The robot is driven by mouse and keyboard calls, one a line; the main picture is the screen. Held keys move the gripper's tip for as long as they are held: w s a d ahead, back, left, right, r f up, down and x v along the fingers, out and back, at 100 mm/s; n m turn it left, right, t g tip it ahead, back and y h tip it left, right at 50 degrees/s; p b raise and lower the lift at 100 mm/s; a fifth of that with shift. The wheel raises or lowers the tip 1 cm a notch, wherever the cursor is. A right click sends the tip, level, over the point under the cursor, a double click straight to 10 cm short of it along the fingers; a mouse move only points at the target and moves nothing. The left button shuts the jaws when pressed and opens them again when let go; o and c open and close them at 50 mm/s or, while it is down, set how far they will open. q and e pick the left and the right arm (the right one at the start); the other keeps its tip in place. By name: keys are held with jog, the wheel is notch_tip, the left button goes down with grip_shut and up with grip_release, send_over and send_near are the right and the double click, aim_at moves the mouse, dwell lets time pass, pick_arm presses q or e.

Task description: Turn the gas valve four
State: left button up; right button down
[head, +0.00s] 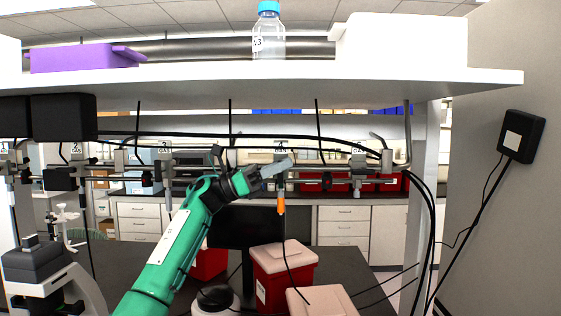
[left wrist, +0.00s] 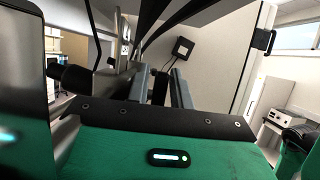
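Gas valve four (head: 281,178) hangs from the pipe under the shelf, below a label reading 4 GAS (head: 281,147). An orange tip (head: 281,205) shows at its lower end. My left gripper (head: 277,166) reaches up to the valve from the left, its fingers overlapping the valve's upper part. In the left wrist view its two fingers (left wrist: 160,82) stand apart, with a dark part between them. I cannot tell whether they touch the valve's handle. My right gripper does not show.
Other gas valves hang along the same pipe, including valve three (head: 166,168) and valve five (head: 358,168). The white shelf (head: 300,85) runs above, carrying a bottle (head: 268,38) and a purple tray (head: 85,58). Red bins (head: 283,270) and a microscope (head: 45,270) stand on the bench below.

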pick_arm(q)
jog(key=shift+c, duration=0.4)
grip_shut()
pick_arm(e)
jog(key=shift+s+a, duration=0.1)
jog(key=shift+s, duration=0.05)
